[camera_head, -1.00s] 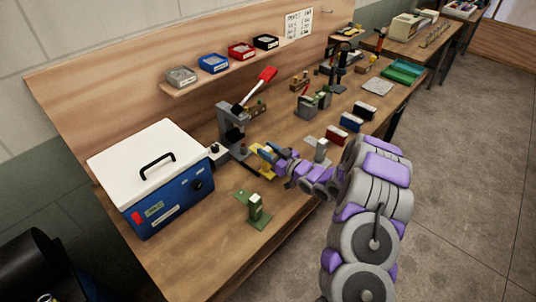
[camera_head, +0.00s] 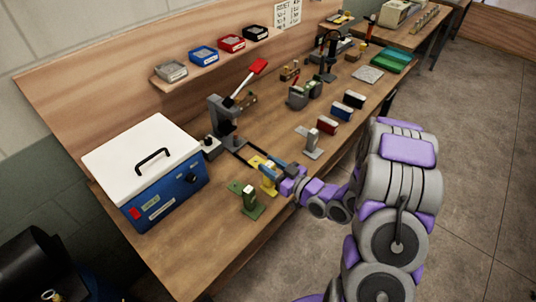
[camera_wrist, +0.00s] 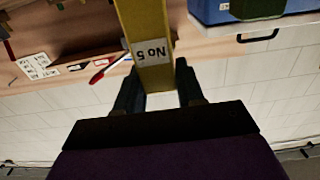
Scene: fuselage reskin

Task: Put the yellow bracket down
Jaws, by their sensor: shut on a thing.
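The yellow bracket (camera_head: 268,183) is in my gripper (camera_head: 277,175), close to the bench's front edge in the head view. In the wrist view the bracket (camera_wrist: 146,35) carries a "No 5" label and stands between the two dark fingers (camera_wrist: 158,92), which are shut on it. The head view does not clearly show whether its base touches the bench. A green bracket (camera_head: 250,203) stands to its left and nearer the front, and a grey bracket (camera_head: 312,146) stands to its right and farther back.
A blue box with a white lid (camera_head: 147,185) stands at the left. A grey press with a red-handled lever (camera_head: 226,122) stands behind my gripper. Red (camera_head: 327,125) and blue (camera_head: 341,112) blocks lie farther right. The wooden bench (camera_head: 200,245) is bare at the front left.

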